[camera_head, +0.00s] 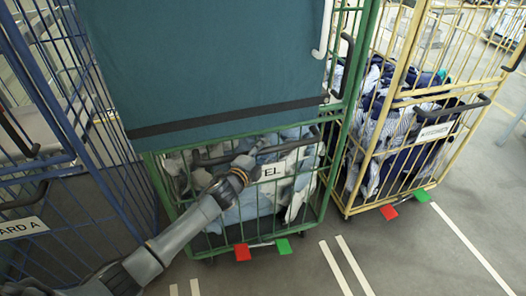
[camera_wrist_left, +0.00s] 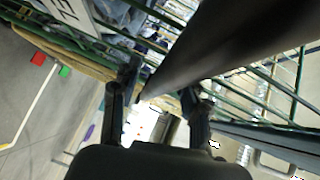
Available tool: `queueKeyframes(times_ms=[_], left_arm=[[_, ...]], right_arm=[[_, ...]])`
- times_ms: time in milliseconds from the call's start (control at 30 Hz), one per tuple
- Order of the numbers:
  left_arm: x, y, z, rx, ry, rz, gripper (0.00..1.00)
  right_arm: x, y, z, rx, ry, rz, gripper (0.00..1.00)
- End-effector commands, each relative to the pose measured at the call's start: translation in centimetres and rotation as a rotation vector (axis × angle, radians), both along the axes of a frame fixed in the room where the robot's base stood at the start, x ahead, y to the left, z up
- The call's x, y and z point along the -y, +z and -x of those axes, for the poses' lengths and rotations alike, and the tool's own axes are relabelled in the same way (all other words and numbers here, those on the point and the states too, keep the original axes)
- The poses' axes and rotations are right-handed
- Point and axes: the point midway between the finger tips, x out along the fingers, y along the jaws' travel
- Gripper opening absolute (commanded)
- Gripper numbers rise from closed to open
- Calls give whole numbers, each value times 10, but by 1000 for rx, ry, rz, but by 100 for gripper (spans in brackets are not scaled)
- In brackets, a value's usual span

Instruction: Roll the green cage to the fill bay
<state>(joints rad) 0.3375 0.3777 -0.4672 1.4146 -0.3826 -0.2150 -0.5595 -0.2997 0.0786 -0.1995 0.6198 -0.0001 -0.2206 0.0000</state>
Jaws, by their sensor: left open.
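The green cage (camera_head: 345,112) stands in the middle of the head view, loaded with pale and grey laundry (camera_head: 300,190). A teal cover (camera_head: 210,60) hides its upper front. A dark handle bar (camera_head: 211,161) crosses its front above a white label ending in "EL" (camera_head: 285,168). My left gripper (camera_head: 248,160) is open at this handle. In the left wrist view, a thick dark bar (camera_wrist_left: 225,40) runs in between the open fingers (camera_wrist_left: 160,98); I cannot tell whether they touch it. No fill bay can be made out. My right gripper is out of view.
A blue cage (camera_head: 75,110) stands close on the left, and a yellow cage (camera_head: 395,90) with dark and striped laundry stands on the right. Red (camera_head: 242,252) and green (camera_head: 283,246) pedals sit at the green cage's foot. The floor in front is clear, with white lines.

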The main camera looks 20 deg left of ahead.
Motion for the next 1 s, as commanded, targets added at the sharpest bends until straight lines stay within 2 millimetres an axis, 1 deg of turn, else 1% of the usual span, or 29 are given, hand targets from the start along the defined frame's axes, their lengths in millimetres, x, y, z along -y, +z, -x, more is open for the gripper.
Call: queueKeyframes(times_ms=[100,300,333,533,567,1000], left_arm=[[1,0,-3,1,-1,0,45],[1,0,-3,0,-1,0,45],[1,0,-3,0,-1,0,43],[1,0,-3,0,-1,0,2],[1,0,-3,0,-1,0,0],[4,-1,1,-3,-2,1,0]], right_arm=[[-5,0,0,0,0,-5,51],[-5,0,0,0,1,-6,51],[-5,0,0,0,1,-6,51],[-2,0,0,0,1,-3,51],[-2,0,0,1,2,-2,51],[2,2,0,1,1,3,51]])
